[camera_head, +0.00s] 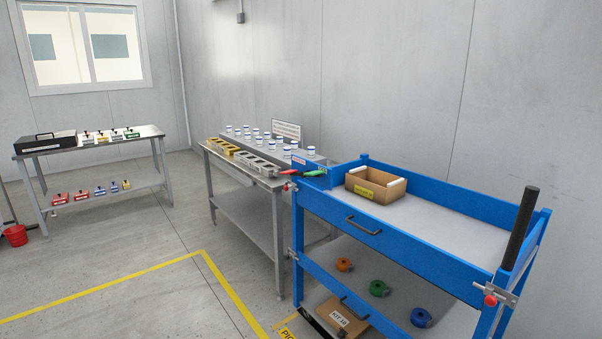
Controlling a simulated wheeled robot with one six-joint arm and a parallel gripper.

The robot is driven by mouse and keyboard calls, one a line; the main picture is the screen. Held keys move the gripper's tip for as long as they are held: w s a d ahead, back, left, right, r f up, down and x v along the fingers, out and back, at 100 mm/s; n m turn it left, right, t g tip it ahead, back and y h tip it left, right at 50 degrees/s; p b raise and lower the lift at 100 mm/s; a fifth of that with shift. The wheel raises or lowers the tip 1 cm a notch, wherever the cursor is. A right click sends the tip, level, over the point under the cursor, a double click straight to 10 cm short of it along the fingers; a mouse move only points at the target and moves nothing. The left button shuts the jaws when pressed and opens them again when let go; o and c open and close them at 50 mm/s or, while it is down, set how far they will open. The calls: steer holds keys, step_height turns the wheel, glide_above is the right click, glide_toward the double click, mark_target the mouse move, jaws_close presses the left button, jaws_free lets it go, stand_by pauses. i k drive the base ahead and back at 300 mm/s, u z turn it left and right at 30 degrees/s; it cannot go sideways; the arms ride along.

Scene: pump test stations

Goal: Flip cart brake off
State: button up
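The blue cart (425,251) stands at the right, its near right end cut off by the lower edge of the view. A black upright bar (521,228) rises at its right end. A red knob (490,300) sits on a metal bracket on the right post, below that bar. A smaller red knob (370,188) sits near the left post. I cannot tell which part is the brake or how it is set; the cart's wheels are hidden or out of view. My gripper is not in view.
An open cardboard box (376,192) stands on the cart's top, with several coloured round parts below. A grey bench (240,181) with jars adjoins the cart's left. Another table (95,149) stands far left near a red bucket (15,235). Yellow-lined floor (130,285) at lower left is clear.

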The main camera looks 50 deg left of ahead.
mark_target(295, 172)
steer(key=u, duration=2.9)
steer(key=i, duration=3)
steer(key=z, duration=1.75)
